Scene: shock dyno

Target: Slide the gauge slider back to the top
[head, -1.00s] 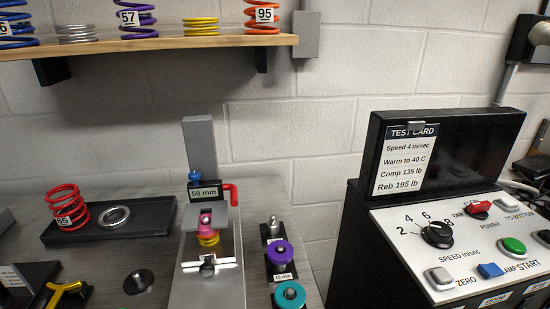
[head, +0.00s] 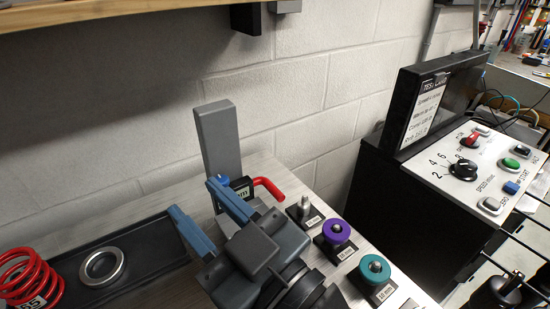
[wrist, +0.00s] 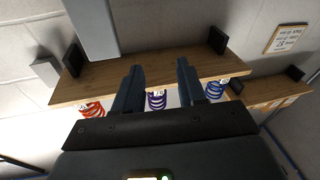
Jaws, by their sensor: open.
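The grey upright gauge column (head: 220,138) stands on the bench in the head view. The black gauge slider (head: 242,187) sits low on it, with a label of which only "mm" shows. A red bent handle (head: 269,186) sticks out on its right. My gripper (head: 192,197) has its two blue fingers apart and empty, in front of the column and slider in the picture. It hides the slider's left part and the fixture below. I cannot tell whether a finger touches the slider.
Purple (head: 336,231) and teal (head: 375,268) parts and a metal peg (head: 304,206) stand right of the gripper. A black tray (head: 140,250) with a ring (head: 102,264) and red spring (head: 25,275) lies left. A control box (head: 400,190) stands right. The wrist view shows a wooden shelf (wrist: 200,72).

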